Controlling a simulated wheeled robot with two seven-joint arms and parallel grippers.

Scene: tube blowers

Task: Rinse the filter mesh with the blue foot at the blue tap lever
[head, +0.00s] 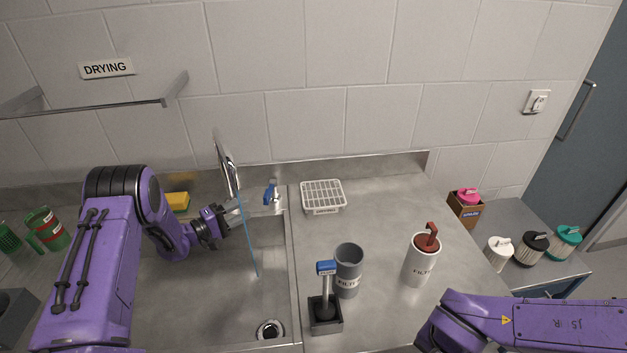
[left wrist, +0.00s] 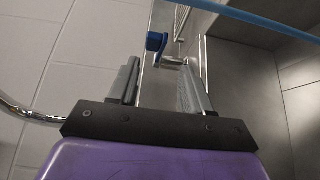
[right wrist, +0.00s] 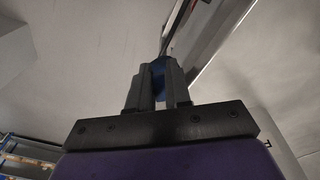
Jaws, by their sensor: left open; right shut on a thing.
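The blue tap lever (head: 270,194) stands at the back rim of the sink, right of the curved spout (head: 228,165). A thin blue water stream (head: 250,245) runs from the spout into the basin. My left gripper (head: 222,222) is open and empty, left of the stream. In the left wrist view the blue lever (left wrist: 156,42) shows beyond the fingertips, apart from them. My right gripper (right wrist: 160,80) is shut on a small blue part (right wrist: 158,72), seemingly the mesh's blue foot. The mesh itself cannot be made out clearly. In the head view the right fingers are hidden.
A white rack (head: 323,196) lies on the counter. A blue-topped tool stands in a dark holder (head: 326,315), beside a grey filter cup (head: 348,270). A white filter cup (head: 420,262) stands to the right. A yellow sponge (head: 178,201) lies behind the left arm. The basin has a drain (head: 269,330).

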